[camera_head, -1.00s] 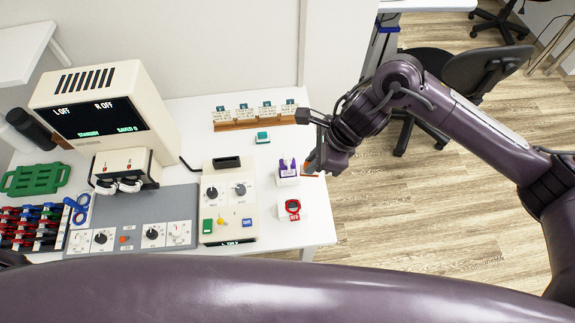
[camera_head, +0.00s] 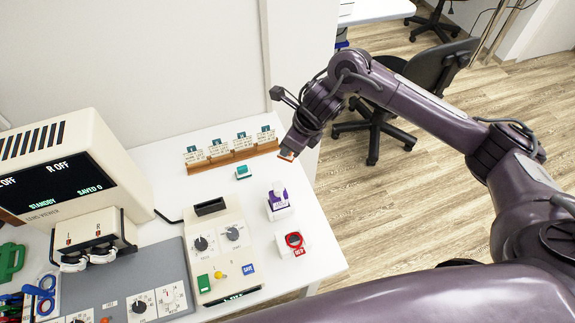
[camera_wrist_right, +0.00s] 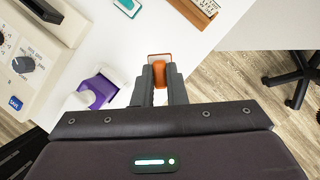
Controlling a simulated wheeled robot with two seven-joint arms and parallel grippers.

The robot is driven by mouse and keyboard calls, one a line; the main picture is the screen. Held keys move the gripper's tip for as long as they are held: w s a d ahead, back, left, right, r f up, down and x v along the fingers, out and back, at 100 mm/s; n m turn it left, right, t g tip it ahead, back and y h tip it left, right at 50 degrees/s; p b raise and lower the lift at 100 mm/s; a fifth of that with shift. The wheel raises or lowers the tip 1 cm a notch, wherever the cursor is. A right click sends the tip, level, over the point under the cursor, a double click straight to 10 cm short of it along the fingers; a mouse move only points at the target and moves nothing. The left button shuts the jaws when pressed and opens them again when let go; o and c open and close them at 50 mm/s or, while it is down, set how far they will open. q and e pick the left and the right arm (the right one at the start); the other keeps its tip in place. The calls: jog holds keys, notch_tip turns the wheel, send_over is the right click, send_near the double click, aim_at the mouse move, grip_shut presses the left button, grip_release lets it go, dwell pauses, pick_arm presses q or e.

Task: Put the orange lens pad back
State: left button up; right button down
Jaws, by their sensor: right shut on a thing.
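My right gripper (camera_head: 288,154) is shut on the orange lens pad. The orange pad (camera_wrist_right: 159,73) shows between the fingertips in the right wrist view; a pale, brown-rimmed square at its far end looks joined to it. In the head view the gripper is beyond the purple pad and near the right end of the wooden card rack (camera_head: 228,159). A purple pad (camera_head: 278,194) sits in a white holder and a red pad (camera_head: 294,240) on another white block. A teal pad (camera_head: 242,172) lies before the rack. My left gripper is not in view.
A beige control box (camera_head: 222,262) stands left of the pads. Further left is a lens viewer (camera_head: 62,168) reading "STANDBY". The white table's (camera_head: 320,255) right edge is close to the gripper. An office chair (camera_head: 425,85) stands beyond on the floor.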

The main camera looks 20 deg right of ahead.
aim_at(289, 156)
notch_tip(289, 156, down, 4)
notch_tip(289, 156, down, 5)
jog(key=shift+r+p, duration=0.2)
jog(key=shift+p, duration=0.25)
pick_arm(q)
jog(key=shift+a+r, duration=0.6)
pick_arm(e)
jog(key=shift+f, duration=0.15)
jog(key=c, duration=1.5)
grip_release()
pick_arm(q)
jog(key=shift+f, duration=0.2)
